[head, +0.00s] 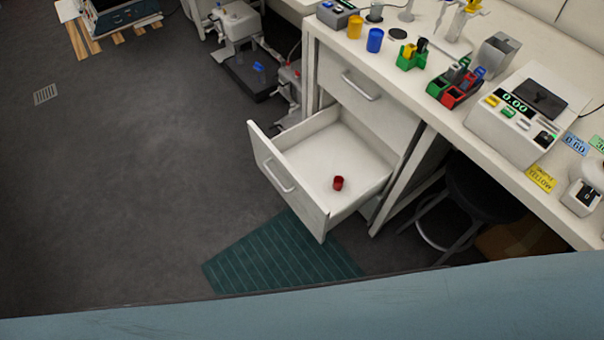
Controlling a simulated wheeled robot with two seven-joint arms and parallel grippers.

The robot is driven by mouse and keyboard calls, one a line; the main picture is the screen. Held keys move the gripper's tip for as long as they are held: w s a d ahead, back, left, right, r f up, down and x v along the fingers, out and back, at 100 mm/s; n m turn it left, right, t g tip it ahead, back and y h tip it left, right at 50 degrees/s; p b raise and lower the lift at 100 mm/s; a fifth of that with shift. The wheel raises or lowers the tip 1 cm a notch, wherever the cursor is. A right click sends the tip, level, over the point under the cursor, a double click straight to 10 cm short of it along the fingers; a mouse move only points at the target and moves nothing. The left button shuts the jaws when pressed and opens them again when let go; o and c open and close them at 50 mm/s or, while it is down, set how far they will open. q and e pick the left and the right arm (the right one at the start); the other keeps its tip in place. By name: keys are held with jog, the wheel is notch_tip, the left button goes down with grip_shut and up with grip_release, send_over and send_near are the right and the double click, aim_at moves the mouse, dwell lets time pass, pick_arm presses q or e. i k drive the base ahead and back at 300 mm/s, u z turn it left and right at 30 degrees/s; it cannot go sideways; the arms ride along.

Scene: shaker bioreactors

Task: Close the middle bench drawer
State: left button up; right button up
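The bench drawer (288,185) is pulled well out from the white bench, below a shut upper drawer (357,90). Its front panel faces left and carries a silver bar handle (278,176). A small red cylinder (338,183) stands inside on the drawer floor. Whether another drawer lies below the open one is hidden. Neither of my grippers shows in the head view.
The bench top (385,65) holds a blue cup (375,40), a yellow cup (355,27), tube racks and a scale (520,115). A dark stool (480,190) stands under the bench. A green mat (280,257) lies below the drawer. The floor left of it is clear.

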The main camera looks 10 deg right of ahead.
aim_at(303, 161)
jog(key=u, duration=0.05)
jog(key=k, duration=0.5)
jog(key=z, duration=0.75)
jog(key=i, duration=1.1)
jog(key=u, duration=0.45)
